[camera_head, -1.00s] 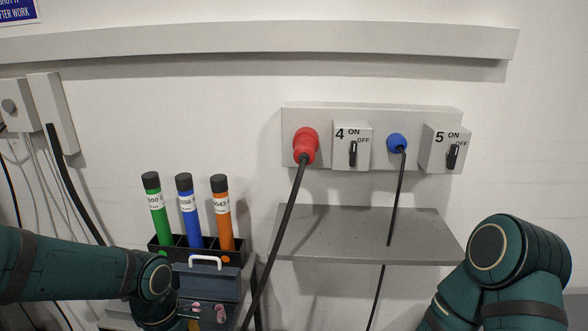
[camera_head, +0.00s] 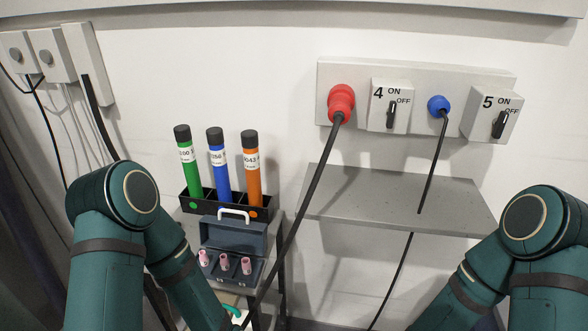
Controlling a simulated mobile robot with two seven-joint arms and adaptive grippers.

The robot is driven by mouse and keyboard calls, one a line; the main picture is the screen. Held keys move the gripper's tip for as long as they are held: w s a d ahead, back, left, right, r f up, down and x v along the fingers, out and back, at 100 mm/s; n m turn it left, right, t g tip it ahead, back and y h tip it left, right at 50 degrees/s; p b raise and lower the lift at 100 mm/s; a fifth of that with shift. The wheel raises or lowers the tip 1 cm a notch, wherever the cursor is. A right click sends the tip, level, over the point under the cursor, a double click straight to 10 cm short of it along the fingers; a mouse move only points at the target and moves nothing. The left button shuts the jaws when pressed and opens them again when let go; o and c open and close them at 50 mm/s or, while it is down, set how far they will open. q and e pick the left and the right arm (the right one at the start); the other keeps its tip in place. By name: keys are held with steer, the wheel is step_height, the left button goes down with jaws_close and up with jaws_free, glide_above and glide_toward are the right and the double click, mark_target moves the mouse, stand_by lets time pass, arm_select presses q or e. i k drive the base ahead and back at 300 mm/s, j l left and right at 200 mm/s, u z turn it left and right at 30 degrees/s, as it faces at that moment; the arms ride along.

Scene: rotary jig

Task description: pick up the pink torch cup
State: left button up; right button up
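Several small pink torch cups stand in a row in an open dark grey case with a white handle. I can make out a left cup (camera_head: 203,258), a middle cup (camera_head: 224,262) and a right cup (camera_head: 246,265). The case (camera_head: 233,237) sits in front of the tube rack. My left arm comes in from the left and reaches down below the case; its gripper is out of the frame or too hidden to make out. My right arm comes in at the lower right, and its gripper is not in the frame.
A black rack (camera_head: 193,204) behind the case holds a green tube (camera_head: 188,165), a blue tube (camera_head: 219,170) and an orange tube (camera_head: 252,172). A grey shelf (camera_head: 390,200) on the right is bare. A thick black cable hangs from a red plug (camera_head: 341,103) just right of the case.

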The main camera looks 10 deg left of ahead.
mark_target(245, 262)
steer(key=k+l+u, duration=0.6)
steer(key=u, duration=0.25)
steer(key=k, duration=0.1)
